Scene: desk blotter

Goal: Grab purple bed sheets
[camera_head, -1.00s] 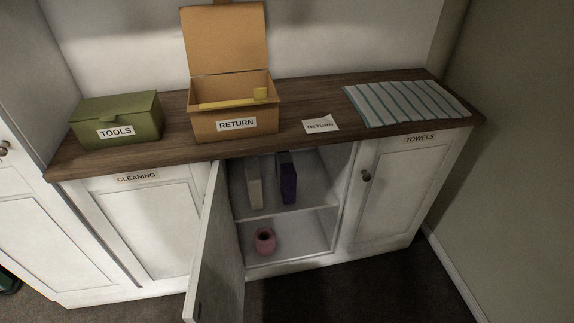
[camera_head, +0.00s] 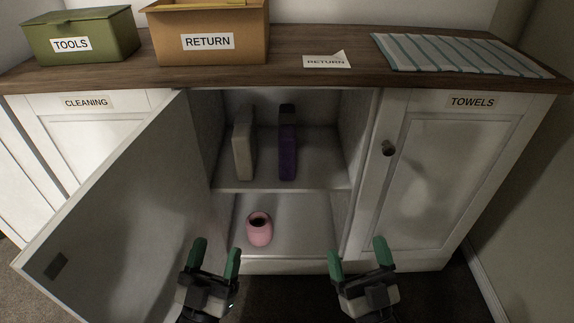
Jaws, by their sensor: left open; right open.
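A purple, narrow, upright item (camera_head: 287,155) with a dark top stands on the upper shelf inside the open middle cabinet. It looks like the folded purple sheets, but the picture is too dim to be sure. A similar beige item (camera_head: 243,145) stands upright to its left, apart from it. My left gripper (camera_head: 215,250) is open and empty, low in front of the cabinet near the open door. My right gripper (camera_head: 357,256) is open and empty, low in front of the cabinet's right side. Both are below and in front of the purple item.
The cabinet door (camera_head: 120,220) stands open to the left. A pink vase (camera_head: 260,229) is on the lower shelf. The shut towels door (camera_head: 420,170) is at right. The counter above holds a green tools box (camera_head: 80,35), a return box (camera_head: 210,50) and a striped towel (camera_head: 460,55).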

